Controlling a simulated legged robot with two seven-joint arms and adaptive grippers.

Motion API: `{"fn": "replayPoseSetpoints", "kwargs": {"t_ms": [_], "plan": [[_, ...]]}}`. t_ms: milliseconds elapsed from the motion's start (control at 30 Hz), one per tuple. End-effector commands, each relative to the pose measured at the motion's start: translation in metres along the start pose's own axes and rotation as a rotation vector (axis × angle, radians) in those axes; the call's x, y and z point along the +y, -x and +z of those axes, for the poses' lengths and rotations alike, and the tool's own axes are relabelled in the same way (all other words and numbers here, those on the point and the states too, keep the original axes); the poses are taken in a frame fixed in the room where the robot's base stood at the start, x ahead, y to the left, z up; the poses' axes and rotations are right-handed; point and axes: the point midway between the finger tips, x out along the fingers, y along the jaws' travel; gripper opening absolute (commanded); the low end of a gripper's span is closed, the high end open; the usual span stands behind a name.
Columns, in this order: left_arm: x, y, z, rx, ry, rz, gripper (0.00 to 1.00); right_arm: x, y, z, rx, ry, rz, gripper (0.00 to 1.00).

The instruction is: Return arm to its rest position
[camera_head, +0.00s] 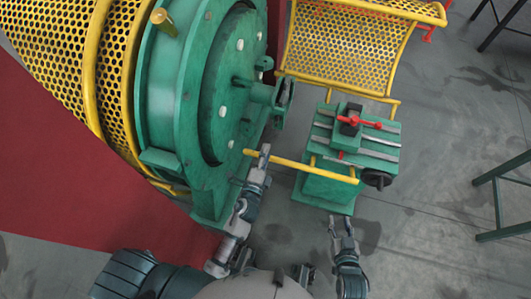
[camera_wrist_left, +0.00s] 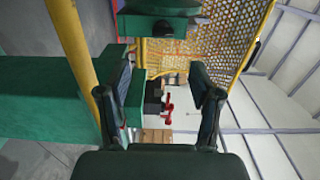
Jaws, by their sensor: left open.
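My left gripper (camera_head: 264,152) is beside the big green drum of the machine (camera_head: 172,85), next to the left end of a yellow bar (camera_head: 300,165). In the left wrist view, the left gripper (camera_wrist_left: 162,75) has its two dark fingers spread, with nothing between them. A yellow bar (camera_wrist_left: 72,45) runs close past the left finger there; I cannot tell whether they touch. My right gripper (camera_head: 341,222) is below the green stand (camera_head: 327,188), over the floor, with its fingers apart and empty.
The green stand carries a red handle (camera_head: 360,121) and a dark handwheel (camera_head: 377,180). A yellow mesh guard (camera_head: 345,45) is behind it. A red surface (camera_head: 80,180) lies to the left. Open grey floor (camera_head: 430,220) lies to the right, with a green frame (camera_head: 500,205) at the edge.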

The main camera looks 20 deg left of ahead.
Motion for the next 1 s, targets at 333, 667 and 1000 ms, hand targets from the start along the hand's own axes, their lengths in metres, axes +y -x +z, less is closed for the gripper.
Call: {"fn": "replayPoseSetpoints", "kwargs": {"t_ms": [333, 667, 1000], "plan": [[0.000, 0.000, 0.000, 0.000, 0.000, -0.001, 0.64, 0.000, -0.001, 0.000, 0.000, 0.000, 0.000, 0.40], [0.005, 0.025, 0.024, -0.049, 0.253, 0.061, 0.64, 0.000, 0.000, 0.000, 0.000, 0.000, 0.000, 0.40], [0.020, 0.100, 0.046, -0.156, 1.015, 0.305, 0.64, 0.000, 0.000, 0.000, 0.000, 0.000, 0.000, 0.40]]}}
